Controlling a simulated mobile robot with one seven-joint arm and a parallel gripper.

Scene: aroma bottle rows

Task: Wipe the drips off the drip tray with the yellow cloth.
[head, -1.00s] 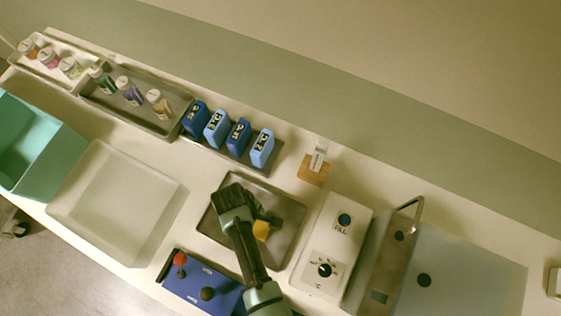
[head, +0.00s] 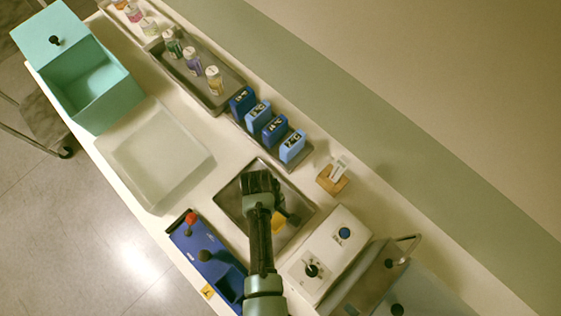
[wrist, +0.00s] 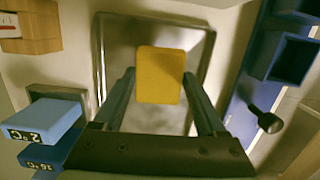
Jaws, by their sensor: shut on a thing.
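The drip tray (head: 230,202) is a shallow grey metal tray on the white counter. It also fills the middle of the wrist view (wrist: 118,45). My gripper (wrist: 160,76) is shut on the yellow cloth (wrist: 159,88), which sits between the two fingers over the tray. In the head view the cloth (head: 278,221) is partly hidden by my arm, over the tray's right part. I cannot tell whether the cloth touches the tray floor. I make out no clear drips; my arm hides part of the tray.
Several blue boxes (head: 267,128) stand behind the tray, and a wooden block (head: 331,180) is at its back right. A white device with a knob (head: 328,255) is right of it. A blue panel (head: 212,262) is in front, and an empty pale bin (head: 155,155) is left.

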